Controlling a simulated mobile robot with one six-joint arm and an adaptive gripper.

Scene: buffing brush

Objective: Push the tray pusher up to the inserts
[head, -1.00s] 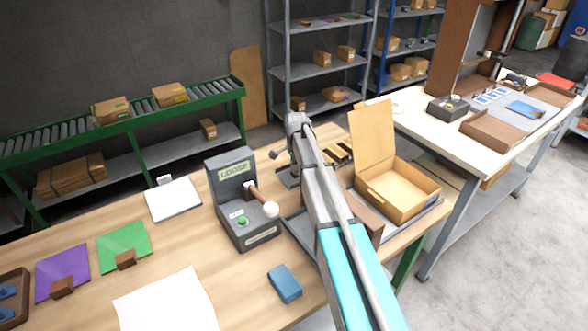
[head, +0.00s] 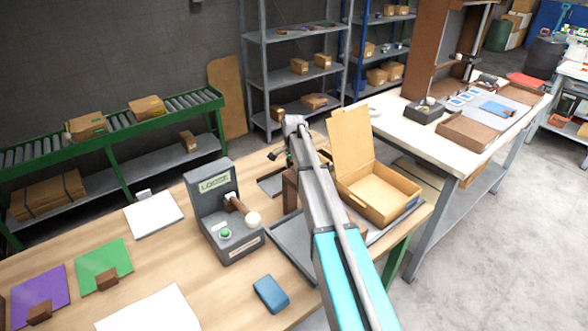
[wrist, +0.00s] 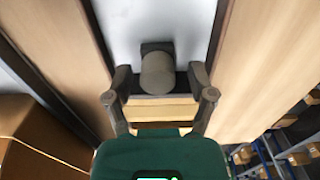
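In the wrist view my gripper (wrist: 159,82) is open, with its two dark fingers apart. A grey-brown round knob (wrist: 158,72), which looks like the tray pusher's handle, stands between them with a gap on each side. A dark bar (wrist: 150,98) lies just under the knob, and pale yellowish strips (wrist: 160,112), possibly the inserts, show below it. I cannot tell whether bar and strips touch. In the head view my arm hides the gripper and most of this spot; part of a grey tray (head: 268,184) shows left of the arm.
An open cardboard box (head: 385,205) stands right of my arm; it seems to show at the wrist view's lower left. The grey machine marked LOOSE (head: 222,215) stands left. A blue block (head: 270,294) lies in front. A white table (head: 455,150) stands beyond.

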